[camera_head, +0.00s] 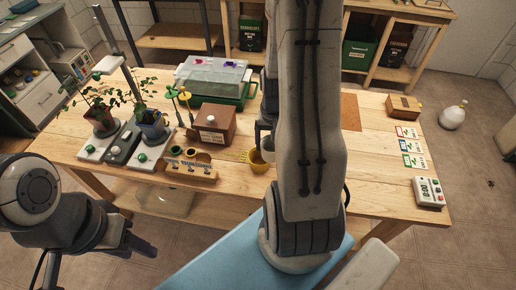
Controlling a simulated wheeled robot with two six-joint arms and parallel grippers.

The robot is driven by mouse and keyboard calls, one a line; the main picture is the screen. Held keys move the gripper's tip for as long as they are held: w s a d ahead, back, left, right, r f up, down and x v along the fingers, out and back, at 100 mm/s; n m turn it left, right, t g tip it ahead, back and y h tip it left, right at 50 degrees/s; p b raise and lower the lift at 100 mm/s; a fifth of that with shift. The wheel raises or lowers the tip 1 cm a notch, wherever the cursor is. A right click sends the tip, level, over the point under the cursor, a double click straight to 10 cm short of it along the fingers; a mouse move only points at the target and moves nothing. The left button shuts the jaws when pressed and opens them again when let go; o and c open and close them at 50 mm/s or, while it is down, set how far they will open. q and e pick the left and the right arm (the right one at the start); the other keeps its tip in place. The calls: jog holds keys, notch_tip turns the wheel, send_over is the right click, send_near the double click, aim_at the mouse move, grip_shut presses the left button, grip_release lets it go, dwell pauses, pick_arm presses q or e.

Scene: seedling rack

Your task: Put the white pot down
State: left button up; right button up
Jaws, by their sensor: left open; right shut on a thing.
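The white pot (268,144) shows only as a small pale piece under my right gripper (264,134), at the middle of the table. My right gripper is shut on it, though my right arm hides most of both. A yellow pot (259,166) is just below the white pot in the picture. I cannot tell whether the white pot touches the yellow pot or the table. My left gripper (140,246) is open and empty, low at the left, off the table's front edge.
On the wooden table (335,174), two potted plants stand on a scale-like base (122,147) at left. A brown box (214,125), clear-lidded tray (213,77) and wooden rack (190,170) stand near the white pot. Cards (411,146) and a timer (429,192) lie right. Table right of my arm is mostly clear.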

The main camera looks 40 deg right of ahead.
jog(key=shift+w+a+f+p, duration=0.1)
jog(key=shift+w+f+p, duration=0.25)
jog(key=shift+w+f, duration=0.7)
jog(key=shift+w+f+p, duration=0.3)
jog(key=shift+w+f, duration=0.35)
jog(key=shift+f, duration=0.65)
jog(key=shift+w+a+f+p, duration=0.1)
jog(key=shift+w+f+p, duration=0.25)
jog(key=shift+w+f, duration=0.7)
jog(key=shift+s+f, duration=0.2)
jog(key=shift+f+b, duration=0.4)
jog(key=shift+f, duration=0.05)
jog(key=shift+s+f, duration=0.1)
jog(key=shift+f, duration=0.05)
